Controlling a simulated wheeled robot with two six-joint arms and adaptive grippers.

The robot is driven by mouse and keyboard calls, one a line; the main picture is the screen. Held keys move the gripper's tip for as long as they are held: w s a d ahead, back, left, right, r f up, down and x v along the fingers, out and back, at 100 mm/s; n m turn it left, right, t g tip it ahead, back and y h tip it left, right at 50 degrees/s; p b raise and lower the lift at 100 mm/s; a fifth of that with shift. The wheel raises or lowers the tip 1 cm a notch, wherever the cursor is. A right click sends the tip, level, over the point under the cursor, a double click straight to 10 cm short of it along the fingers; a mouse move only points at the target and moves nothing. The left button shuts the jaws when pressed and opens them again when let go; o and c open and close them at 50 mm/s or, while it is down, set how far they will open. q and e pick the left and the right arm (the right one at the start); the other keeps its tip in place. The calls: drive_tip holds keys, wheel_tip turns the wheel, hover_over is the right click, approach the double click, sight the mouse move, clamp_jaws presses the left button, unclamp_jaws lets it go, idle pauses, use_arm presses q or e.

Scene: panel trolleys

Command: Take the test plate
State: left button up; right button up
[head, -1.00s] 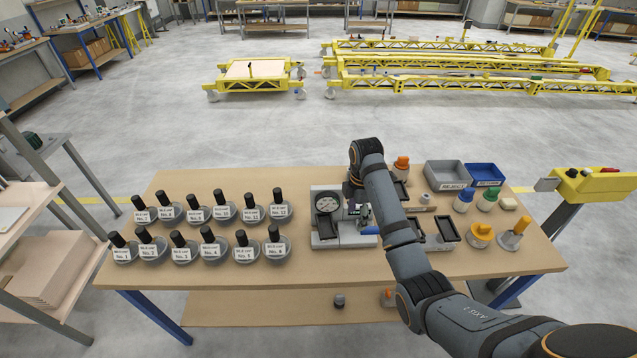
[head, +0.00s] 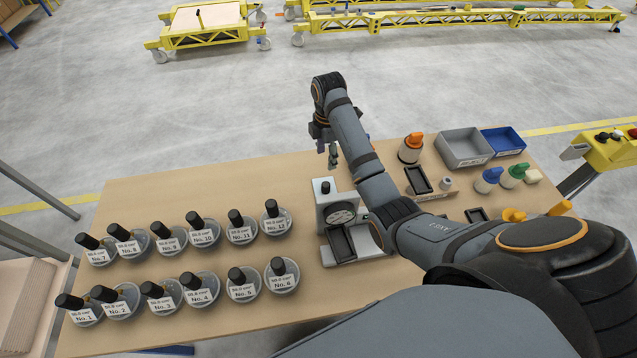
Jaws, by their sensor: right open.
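No label marks out a test plate, so I cannot tell for sure which thing it is. A dark rectangular piece (head: 341,244) lies on the base of the grey dial gauge (head: 327,192). A similar dark frame-like piece (head: 418,180) lies on a small board on the right. Another dark piece (head: 476,214) is partly hidden by my right arm. My right gripper (head: 334,163) is open and points down just behind the gauge, seemingly empty and apart from it. My left gripper is not in view.
Several labelled round pots with black handles (head: 205,289) fill the table's left half in two rows. The table's back left (head: 190,188) is clear.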

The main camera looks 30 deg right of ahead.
drive_tip(key=b, duration=0.5)
hover_over(326, 184)
wheel_tip(326, 184, down, 5)
drive_tip(key=shift+s+a+f+b, duration=0.1)
drive_tip(key=shift+a+f+b, duration=0.05)
drive_tip(key=shift+f+b, duration=0.15)
drive_tip(key=shift+s+a+f+b, duration=0.1)
drive_tip(key=shift+a+f+b, duration=0.05)
drive_tip(key=shift+f, duration=0.25)
drive_tip(key=shift+w, duration=0.1)
drive_tip(key=shift+f, duration=0.3)
wheel_tip(326, 184, down, 5)
drive_tip(key=shift+r+p, duration=0.2)
drive_tip(key=shift+p, duration=0.35)
drive_tip(key=shift+d+f, duration=0.1)
drive_tip(key=shift+f, duration=0.15)
wheel_tip(326, 184, down, 4)
drive_tip(key=shift+d+p, duration=0.15)
drive_tip(key=shift+p, duration=0.6)
drive_tip(key=shift+f, duration=0.35)
clamp_jaws()
